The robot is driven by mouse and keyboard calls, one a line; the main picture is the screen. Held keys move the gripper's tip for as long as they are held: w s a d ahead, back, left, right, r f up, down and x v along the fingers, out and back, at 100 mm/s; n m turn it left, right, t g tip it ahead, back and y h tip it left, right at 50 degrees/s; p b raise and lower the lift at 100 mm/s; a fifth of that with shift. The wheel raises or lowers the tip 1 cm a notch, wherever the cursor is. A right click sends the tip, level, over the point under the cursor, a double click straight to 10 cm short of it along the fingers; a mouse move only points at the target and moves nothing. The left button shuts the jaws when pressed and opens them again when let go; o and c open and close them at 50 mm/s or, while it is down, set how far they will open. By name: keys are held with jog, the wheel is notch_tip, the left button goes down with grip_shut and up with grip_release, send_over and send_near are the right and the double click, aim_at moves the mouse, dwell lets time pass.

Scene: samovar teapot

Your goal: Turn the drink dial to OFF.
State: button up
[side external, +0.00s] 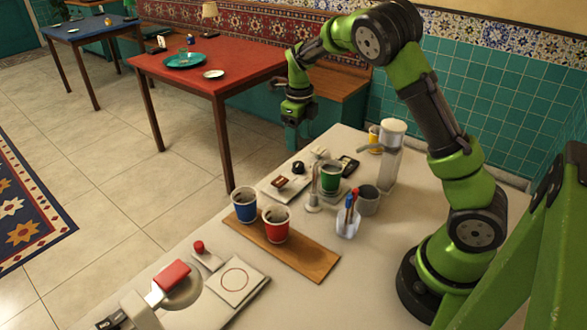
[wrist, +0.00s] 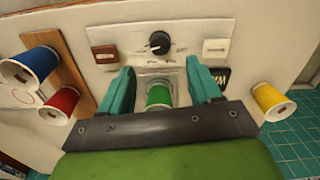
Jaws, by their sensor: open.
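The drink dial (wrist: 159,43) is a round black knob on a pale panel (wrist: 130,38), with small markings around it too small to read. A light pointer mark shows on the knob, but I cannot tell which label it points at. In the side view the dial (side external: 299,167) sits at the far end of the counter. My gripper (side external: 297,118) is up in the air above the dial, apart from it. In the wrist view my gripper (wrist: 161,80) has its two teal fingers spread, with nothing held, and the dial shows beyond the fingertips.
A green cup (side external: 331,178) stands beside the dial. A brown-red switch (wrist: 104,54) and a white switch (wrist: 215,48) flank the dial. Blue (side external: 244,205) and red (side external: 276,224) cups stand on a wooden board (side external: 315,262). A tall dispenser (side external: 388,165) stands at the right.

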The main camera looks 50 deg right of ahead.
aim_at(298, 164)
notch_tip(298, 164, down, 8)
jog(key=shift+f, duration=0.1)
dwell(0.4)
jog(key=c, duration=1)
